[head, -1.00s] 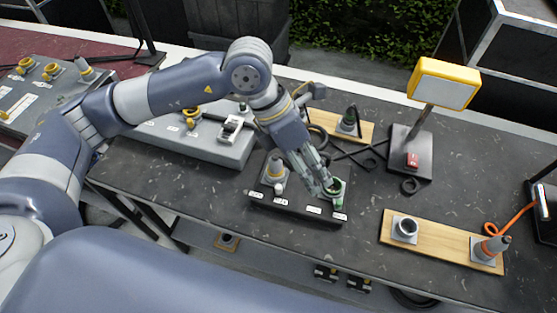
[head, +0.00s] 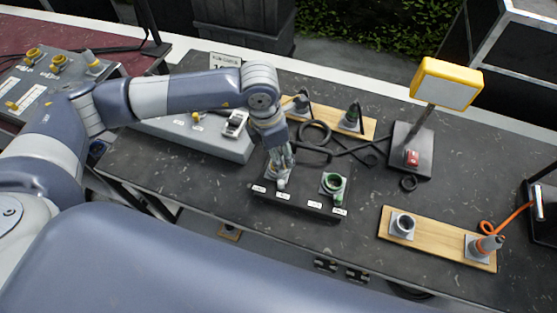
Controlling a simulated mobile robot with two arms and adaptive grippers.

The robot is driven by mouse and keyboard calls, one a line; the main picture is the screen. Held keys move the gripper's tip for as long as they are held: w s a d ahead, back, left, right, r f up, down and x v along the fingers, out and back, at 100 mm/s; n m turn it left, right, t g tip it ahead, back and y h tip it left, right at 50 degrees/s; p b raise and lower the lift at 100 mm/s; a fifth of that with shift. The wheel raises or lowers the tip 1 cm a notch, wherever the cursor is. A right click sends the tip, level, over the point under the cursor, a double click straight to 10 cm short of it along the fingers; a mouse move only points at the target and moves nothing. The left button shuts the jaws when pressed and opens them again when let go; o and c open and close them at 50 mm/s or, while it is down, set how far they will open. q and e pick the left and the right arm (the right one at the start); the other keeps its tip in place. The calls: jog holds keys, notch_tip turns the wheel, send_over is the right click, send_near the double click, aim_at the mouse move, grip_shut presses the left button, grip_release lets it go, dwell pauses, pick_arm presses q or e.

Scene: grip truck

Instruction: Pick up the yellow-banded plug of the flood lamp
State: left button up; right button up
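The flood lamp (head: 445,84) has a yellow frame and stands on a dark base at the back right. A black cable runs left from near its base. My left gripper (head: 281,170) points down at the left place of the black socket box (head: 320,212). A grey plug (head: 281,184) stands there, mostly hidden by the fingers; its band does not show now. The fingers are at or around it, but I cannot tell whether they are closed on it. The green-ringed socket (head: 333,184) on the right of the box is empty. My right gripper is out of view.
A wooden board (head: 325,121) behind holds two upright connectors with black cables. Another board (head: 425,237) at the right holds an open socket and an orange-cabled plug (head: 485,246). A grey panel (head: 205,137) lies left. The table between lamp and front-right board is clear.

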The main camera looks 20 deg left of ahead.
pick_arm(q)
jog(key=shift+w+d+f+p, duration=0.1)
jog(key=shift+f+p, duration=0.05)
jog(key=shift+f, duration=0.55)
jog(key=shift+w+f+p, duration=0.1)
jog(key=shift+f+p, duration=0.05)
jog(key=shift+f, duration=0.5)
grip_shut()
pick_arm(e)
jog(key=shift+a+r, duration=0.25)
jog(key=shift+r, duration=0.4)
pick_arm(q)
jog(key=shift+r, duration=0.15)
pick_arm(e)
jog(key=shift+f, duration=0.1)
